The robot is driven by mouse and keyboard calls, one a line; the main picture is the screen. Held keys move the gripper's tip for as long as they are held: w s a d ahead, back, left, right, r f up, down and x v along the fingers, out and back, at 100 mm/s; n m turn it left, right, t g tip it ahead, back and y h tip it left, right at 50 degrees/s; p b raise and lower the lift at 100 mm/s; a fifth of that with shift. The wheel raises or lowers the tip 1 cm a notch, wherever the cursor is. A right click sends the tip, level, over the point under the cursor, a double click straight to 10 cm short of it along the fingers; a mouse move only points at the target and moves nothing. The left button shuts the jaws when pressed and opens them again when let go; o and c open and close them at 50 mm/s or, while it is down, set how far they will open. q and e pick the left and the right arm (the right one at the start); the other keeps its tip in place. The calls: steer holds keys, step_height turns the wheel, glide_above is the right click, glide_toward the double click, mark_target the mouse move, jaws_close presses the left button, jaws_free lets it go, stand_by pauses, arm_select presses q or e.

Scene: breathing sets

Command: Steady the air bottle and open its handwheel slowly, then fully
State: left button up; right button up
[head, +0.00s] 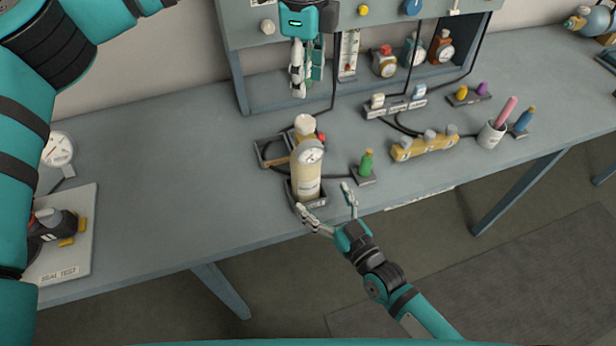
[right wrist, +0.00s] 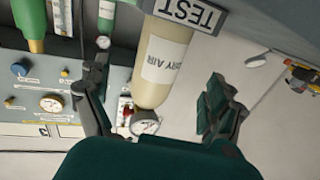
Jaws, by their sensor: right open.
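The air bottle (head: 307,180) is cream and stands upright in a dark holder near the bench's front edge; a round gauge (head: 311,156) is at its top. In the right wrist view the bottle (right wrist: 168,55) appears inverted, labelled "DRY AIR". A red part (head: 320,137), perhaps the handwheel, shows behind the gauge, mostly hidden. My right gripper (head: 325,198) is open and empty, just in front and right of the bottle. In the wrist view its fingers flank the bottle without visible contact. My left gripper (head: 306,78) hangs above and behind the bottle; its finger gap is unclear.
A small green bottle (head: 366,163) stands right of the air bottle. A panel with gauges stands behind. A white board (head: 75,235) lies left; the bench between is clear.

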mark_target(306, 178)
steer(key=x, duration=0.8)
steer(key=shift+s, duration=0.1)
